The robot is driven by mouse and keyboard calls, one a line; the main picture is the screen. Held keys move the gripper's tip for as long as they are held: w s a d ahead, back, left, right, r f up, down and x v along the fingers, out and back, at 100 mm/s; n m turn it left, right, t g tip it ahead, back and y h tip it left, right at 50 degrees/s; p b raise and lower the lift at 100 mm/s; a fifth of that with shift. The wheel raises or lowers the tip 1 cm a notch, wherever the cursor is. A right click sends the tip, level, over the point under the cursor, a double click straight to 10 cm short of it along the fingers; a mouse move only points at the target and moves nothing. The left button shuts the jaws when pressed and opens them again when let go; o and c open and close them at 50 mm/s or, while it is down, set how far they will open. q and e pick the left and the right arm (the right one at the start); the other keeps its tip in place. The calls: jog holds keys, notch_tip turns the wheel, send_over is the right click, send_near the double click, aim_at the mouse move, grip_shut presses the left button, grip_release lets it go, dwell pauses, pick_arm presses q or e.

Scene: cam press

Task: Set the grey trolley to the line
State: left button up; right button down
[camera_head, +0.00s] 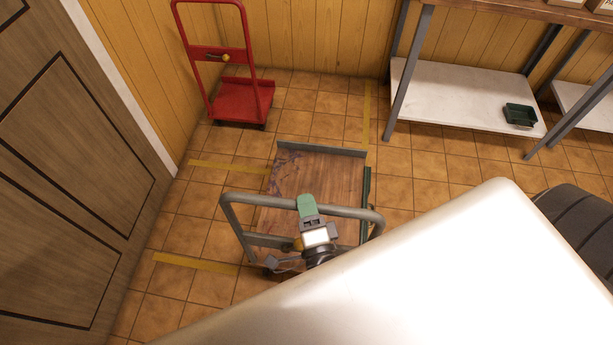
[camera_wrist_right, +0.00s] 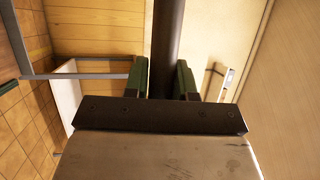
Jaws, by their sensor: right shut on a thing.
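The grey trolley (camera_head: 345,175) has a wooden deck with a grey lip at its far end and a grey tubular handle (camera_head: 240,199) at its near end. My right gripper (camera_head: 307,207), with green fingers, is shut on the top bar of this handle. In the right wrist view the dark bar (camera_wrist_right: 168,40) passes between the two green fingers. A yellow floor line (camera_head: 367,115) runs from the back wall toward the deck's far right corner. Two more yellow lines, a farther one (camera_head: 228,167) and a nearer one (camera_head: 195,263), lie left of the trolley. My left gripper is not in view.
A red trolley (camera_head: 240,98) stands by the back wall at the left. A shelf unit (camera_head: 455,92) with a small green bin (camera_head: 520,115) is at the back right. A wooden door (camera_head: 65,170) is on the left. Tiled floor is free behind and left of the grey trolley.

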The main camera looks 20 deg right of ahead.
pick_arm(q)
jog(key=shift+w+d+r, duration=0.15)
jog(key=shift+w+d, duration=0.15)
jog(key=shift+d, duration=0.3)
pick_arm(e)
jog(key=s+a, duration=0.5)
jog(key=s, duration=0.2)
jog(key=shift+s+a, duration=0.15)
jog(key=shift+s, duration=0.2)
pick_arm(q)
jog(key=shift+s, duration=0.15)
pick_arm(e)
jog(key=c, duration=0.9)
grip_release()
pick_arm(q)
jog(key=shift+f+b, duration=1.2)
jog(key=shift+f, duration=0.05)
pick_arm(e)
jog(key=shift+v, duration=5.4)
